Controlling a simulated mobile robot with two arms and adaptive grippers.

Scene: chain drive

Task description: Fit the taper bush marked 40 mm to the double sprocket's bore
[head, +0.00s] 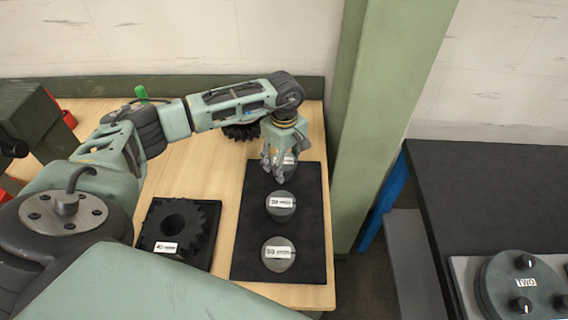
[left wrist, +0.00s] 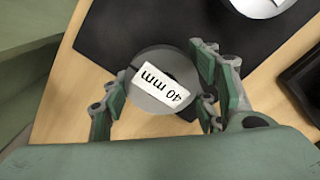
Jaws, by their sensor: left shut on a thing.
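The grey taper bush marked 40 mm (left wrist: 160,63) sits between the fingers of my left gripper (left wrist: 158,98), its label facing the wrist camera. In the head view my left gripper (head: 277,170) is over the far end of the black mat, shut on this bush (head: 290,162), which is partly hidden by the fingers. I cannot tell whether it touches the mat. My right gripper is not in view.
Two more labelled grey bushes, a middle one (head: 280,214) and a near one (head: 278,262), stand on the black mat (head: 252,190). Another black toothed wheel (head: 240,132) lies behind my arm. A green post (head: 385,110) rises right of the wooden table (head: 224,180).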

